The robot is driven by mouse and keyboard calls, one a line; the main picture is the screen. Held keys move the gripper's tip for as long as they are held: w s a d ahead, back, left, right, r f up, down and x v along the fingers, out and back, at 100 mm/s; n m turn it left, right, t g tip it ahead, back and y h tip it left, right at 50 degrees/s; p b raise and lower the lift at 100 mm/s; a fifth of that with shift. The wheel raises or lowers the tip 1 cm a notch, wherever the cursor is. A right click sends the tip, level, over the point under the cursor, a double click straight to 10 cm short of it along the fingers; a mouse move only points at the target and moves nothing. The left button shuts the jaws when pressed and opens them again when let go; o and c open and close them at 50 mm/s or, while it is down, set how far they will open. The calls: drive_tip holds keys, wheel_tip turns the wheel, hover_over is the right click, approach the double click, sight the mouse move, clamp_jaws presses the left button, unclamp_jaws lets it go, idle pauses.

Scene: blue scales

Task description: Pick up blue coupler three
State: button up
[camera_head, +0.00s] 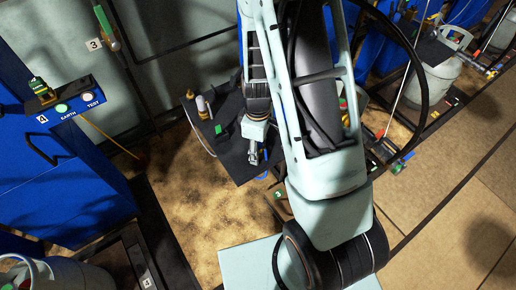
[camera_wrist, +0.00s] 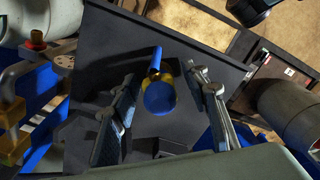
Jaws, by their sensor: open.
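A blue coupler with a brass-coloured middle (camera_wrist: 159,98) shows in the wrist view, with a round blue end facing the camera. It lies in the gap between the two fingers of my gripper (camera_wrist: 162,80). The fingers are spread, with a gap on both sides of the coupler. I see no number on it, so I cannot tell from marks whether it is coupler three. In the head view my gripper (camera_head: 254,155) points down over a dark platform, and the coupler cannot be made out clearly there.
The dark platform (camera_wrist: 103,38) lies under the coupler; a grey cylinder (camera_wrist: 290,112) stands at the right. Brass and grey pipe fittings (camera_wrist: 14,118) are at the left. In the head view a blue cabinet (camera_head: 60,185) stands left, and tan floor (camera_head: 200,205) is open below the platform.

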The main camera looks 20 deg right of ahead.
clamp_jaws()
idle(0.3)
